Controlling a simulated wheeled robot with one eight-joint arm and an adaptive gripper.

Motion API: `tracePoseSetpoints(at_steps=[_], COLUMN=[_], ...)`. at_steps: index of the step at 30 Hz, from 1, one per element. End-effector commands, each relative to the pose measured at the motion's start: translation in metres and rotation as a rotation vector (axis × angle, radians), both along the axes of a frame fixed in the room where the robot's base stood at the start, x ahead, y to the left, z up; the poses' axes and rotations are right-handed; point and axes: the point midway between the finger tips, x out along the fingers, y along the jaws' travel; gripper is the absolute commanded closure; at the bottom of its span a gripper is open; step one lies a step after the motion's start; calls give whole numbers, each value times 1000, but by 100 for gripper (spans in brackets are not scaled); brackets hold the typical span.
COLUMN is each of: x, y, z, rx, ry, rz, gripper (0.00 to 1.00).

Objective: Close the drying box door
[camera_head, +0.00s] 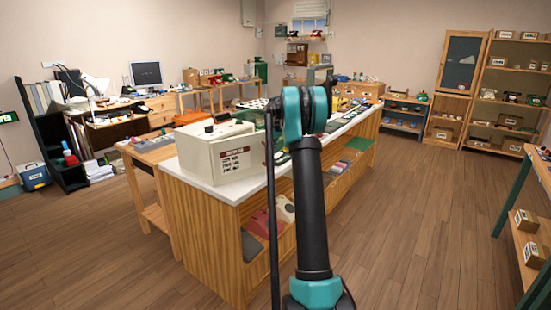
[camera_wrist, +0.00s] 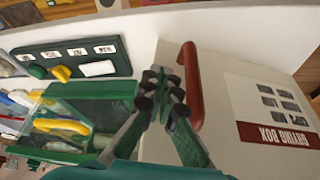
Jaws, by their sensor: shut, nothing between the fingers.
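The drying box (camera_head: 217,145) is a white box on the near end of the white-topped counter, with a dark printed label on its front. In the wrist view its pale labelled face (camera_wrist: 238,78) fills the right side, with the lettering upside down. A red bar handle (camera_wrist: 191,88) is on that face. My gripper (camera_wrist: 163,88) is shut and empty, with its fingertips just left of the handle; I cannot tell if they touch it. How far the door stands open is unclear. In the head view my arm hides the gripper.
The counter (camera_head: 203,191) carries many small items behind the box. In the wrist view a green panel with knobs (camera_wrist: 70,60) and a green tray with yellow-handled tools (camera_wrist: 80,120) lie left of my gripper. Wooden floor (camera_head: 410,215) is clear on the right.

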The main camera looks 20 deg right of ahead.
Motion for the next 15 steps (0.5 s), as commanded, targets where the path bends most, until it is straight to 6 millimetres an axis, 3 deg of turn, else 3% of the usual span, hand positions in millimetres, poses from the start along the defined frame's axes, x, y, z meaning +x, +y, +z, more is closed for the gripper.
tracePoseSetpoints(at_steps=[6, 15], x=[42, 76], y=[11, 27], z=[0, -1], rx=[0, -1], ry=[1, 1], rz=[148, 283], gripper=[100, 100])
